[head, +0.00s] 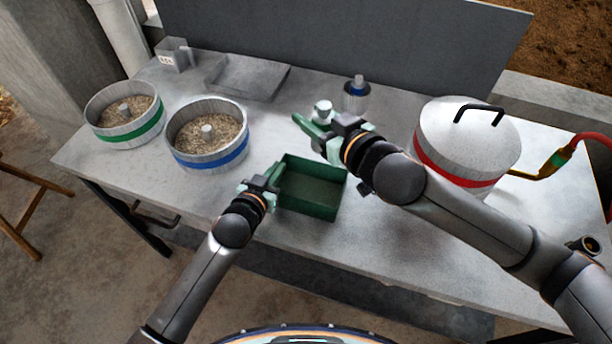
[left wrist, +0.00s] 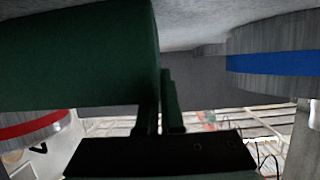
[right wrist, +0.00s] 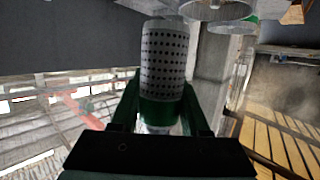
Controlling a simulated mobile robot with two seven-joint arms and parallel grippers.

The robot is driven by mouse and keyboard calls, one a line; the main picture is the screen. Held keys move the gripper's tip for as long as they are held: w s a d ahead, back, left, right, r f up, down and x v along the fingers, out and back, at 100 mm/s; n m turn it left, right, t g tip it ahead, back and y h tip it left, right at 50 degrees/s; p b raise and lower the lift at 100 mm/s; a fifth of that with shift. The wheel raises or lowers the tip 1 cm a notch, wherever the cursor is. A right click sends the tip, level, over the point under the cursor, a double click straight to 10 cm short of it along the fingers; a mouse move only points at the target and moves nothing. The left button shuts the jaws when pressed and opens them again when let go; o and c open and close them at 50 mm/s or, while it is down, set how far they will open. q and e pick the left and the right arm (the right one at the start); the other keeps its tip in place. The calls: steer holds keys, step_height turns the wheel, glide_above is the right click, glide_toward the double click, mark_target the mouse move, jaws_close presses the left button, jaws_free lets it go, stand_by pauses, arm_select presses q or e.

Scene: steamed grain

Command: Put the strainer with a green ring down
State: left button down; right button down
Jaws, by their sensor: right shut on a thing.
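The strainer with a green ring (right wrist: 163,70) is a perforated metal cylinder with a green band near its base, seen in the right wrist view. My right gripper (head: 318,130) is shut on it around the green band (right wrist: 161,112). In the head view it is above the table behind the green box, and the gripper mostly hides the strainer; only a pale part (head: 323,108) shows. My left gripper (head: 270,177) is at the left wall of the green box (head: 310,207). Its fingers are close together at the wall in the left wrist view (left wrist: 164,105).
Two grain-filled steamers, green-banded (head: 126,135) and blue-banded (head: 209,160), stand at left. A lidded red-banded pot (head: 462,145) stands at right, near a torch (head: 555,162). A small metal container (head: 355,98) and a grey tray (head: 248,78) are at the back. The front table (head: 390,255) is clear.

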steer(key=d+f+m+h, duration=0.1)
steer(key=d+f, duration=0.3)
steer(key=f, duration=0.6)
steer(key=shift+s+f+m+t+h, duration=0.15)
steer(key=shift+f+m+t+h, duration=0.15)
steer(key=shift+t+h, duration=0.1)
steer(key=shift+f, duration=0.55)
steer(key=shift+c, duration=2)
jaws_free()
